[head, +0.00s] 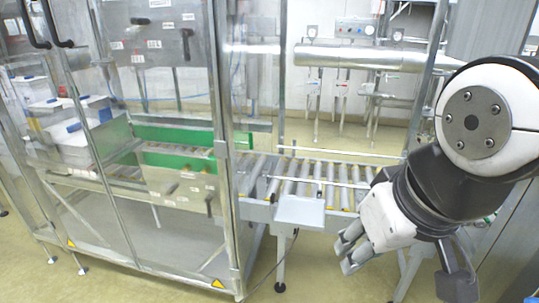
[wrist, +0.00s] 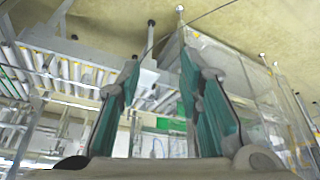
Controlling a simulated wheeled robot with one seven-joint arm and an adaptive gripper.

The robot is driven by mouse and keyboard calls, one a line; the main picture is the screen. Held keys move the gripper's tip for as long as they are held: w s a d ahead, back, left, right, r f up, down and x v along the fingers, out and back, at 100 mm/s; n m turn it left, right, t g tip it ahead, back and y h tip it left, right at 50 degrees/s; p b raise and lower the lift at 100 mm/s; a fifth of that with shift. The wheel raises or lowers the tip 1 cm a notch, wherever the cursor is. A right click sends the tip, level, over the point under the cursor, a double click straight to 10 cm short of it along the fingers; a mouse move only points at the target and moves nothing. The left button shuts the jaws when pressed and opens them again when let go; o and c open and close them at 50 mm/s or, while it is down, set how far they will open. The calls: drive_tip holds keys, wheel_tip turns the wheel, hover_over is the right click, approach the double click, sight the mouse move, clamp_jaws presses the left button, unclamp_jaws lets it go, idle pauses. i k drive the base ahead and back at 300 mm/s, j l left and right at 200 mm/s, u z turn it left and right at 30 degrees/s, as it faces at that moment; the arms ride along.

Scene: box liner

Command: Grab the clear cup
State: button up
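I cannot make out a clear cup in either view. My gripper (head: 349,251) is at the right of the head view, at the end of my arm, in front of the roller conveyor (head: 325,185). It points down and to the left. In the wrist view my gripper (wrist: 160,72) shows two grey fingers with green inner pads. The fingers stand apart with nothing between them, so it is open and empty.
A metal-framed machine with clear panels (head: 150,215) fills the left of the head view. A grey box (head: 299,211) sits at the conveyor's near edge. A horizontal metal cylinder (head: 365,57) is behind. Yellowish floor (head: 330,275) is open in front.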

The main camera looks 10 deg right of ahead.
sight(359, 194)
drive_tip(key=i+j+z, duration=1.25)
drive_tip(key=j+z, duration=0.2)
drive_tip(key=i+j+z, duration=0.1)
drive_tip(key=j+z, duration=0.15)
drive_tip(key=j, duration=0.25)
drive_tip(key=i+j+z, duration=0.1)
drive_tip(key=j+z, duration=0.2)
drive_tip(key=j, duration=0.15)
drive_tip(key=k+l, duration=0.35)
drive_tip(key=i+l+u, duration=0.15)
drive_tip(key=u, duration=0.25)
drive_tip(key=i, duration=0.05)
